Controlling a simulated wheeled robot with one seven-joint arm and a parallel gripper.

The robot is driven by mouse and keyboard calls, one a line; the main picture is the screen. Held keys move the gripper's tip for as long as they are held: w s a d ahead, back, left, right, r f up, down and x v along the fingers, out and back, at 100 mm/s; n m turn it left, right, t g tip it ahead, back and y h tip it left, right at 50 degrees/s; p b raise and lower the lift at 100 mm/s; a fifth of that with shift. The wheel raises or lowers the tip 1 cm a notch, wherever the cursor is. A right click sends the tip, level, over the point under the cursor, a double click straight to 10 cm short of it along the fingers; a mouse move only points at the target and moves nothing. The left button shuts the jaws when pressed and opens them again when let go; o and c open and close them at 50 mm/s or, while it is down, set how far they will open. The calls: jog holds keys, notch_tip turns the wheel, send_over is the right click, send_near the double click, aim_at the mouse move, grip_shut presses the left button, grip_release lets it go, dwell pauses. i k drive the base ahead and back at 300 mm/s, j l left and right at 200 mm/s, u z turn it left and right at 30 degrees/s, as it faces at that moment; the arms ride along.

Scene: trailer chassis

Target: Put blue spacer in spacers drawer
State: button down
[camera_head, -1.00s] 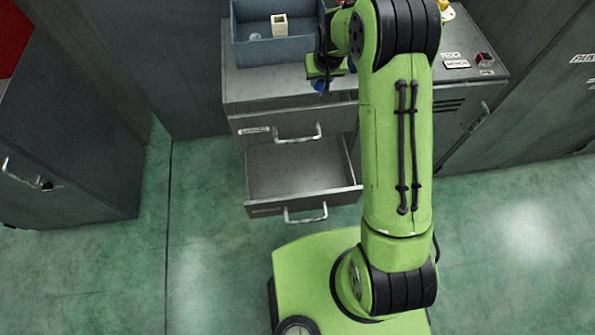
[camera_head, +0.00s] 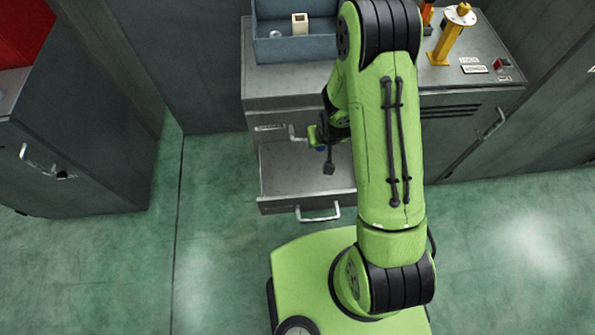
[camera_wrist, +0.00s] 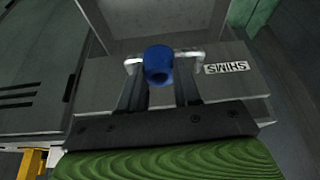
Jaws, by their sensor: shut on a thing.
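My gripper (camera_head: 327,160) is shut on the blue spacer (camera_wrist: 158,64), a short blue cylinder with a hole, held between both fingertips (camera_wrist: 160,78) in the wrist view. In the head view only a sliver of blue shows by the fingers. The lower drawer (camera_head: 285,172) of the grey cabinet is pulled open and looks empty. Its label cannot be read. My gripper appears over the right part of this drawer, and my arm hides its right end. The drawer above it (camera_wrist: 225,82) is shut and labelled SHIMS.
A blue-grey bin (camera_head: 290,48) with a cream square tube (camera_head: 300,24) stands on the cabinet top. A yellow post (camera_head: 453,35) and a red button box (camera_head: 502,65) are at right. The shut drawer's handle (camera_head: 297,135) sits close to my gripper. Another cabinet (camera_head: 80,140) stands left.

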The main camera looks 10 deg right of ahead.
aim_at(304, 180)
jog(key=i+j+u, duration=0.1)
jog(key=j+u, duration=0.25)
jog(key=i+j+u, duration=0.15)
jog(key=j+u, duration=0.2)
jog(key=i+j+u, duration=0.15)
jog(key=j+u, duration=0.15)
jog(key=i+j+u, duration=0.2)
jog(key=u, duration=0.15)
jog(key=j, duration=0.1)
